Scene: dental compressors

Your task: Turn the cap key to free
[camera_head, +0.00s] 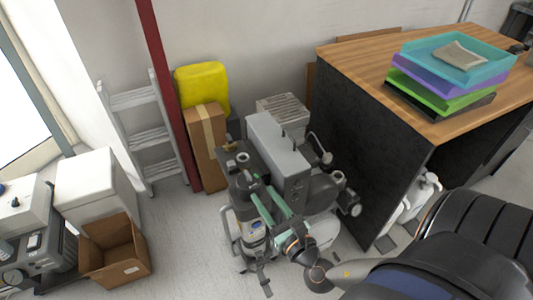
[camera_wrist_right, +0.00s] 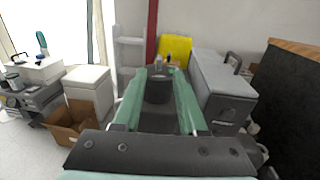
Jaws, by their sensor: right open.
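The compressor unit (camera_head: 277,150) stands on the floor in the middle of the head view, with a grey box housing, dark cylinders and fittings. My right gripper (camera_head: 259,190) reaches in from the lower right over its front. In the right wrist view, the gripper's two green fingers (camera_wrist_right: 160,74) are spread apart. A dark grey cylindrical part (camera_wrist_right: 159,89) shows between them; I cannot tell whether they touch it. A small brass-coloured fitting (camera_head: 230,147) sits on the unit's dark top, behind the gripper. I cannot clearly make out the cap key. My left gripper is not in view.
A dark-sided cabinet with a wooden top (camera_head: 360,58) stands close on the right, bearing stacked coloured trays (camera_head: 440,82). An open cardboard box (camera_head: 112,262) and a white box (camera_head: 95,187) stand left. Bare floor (camera_head: 185,235) lies between them and the compressor.

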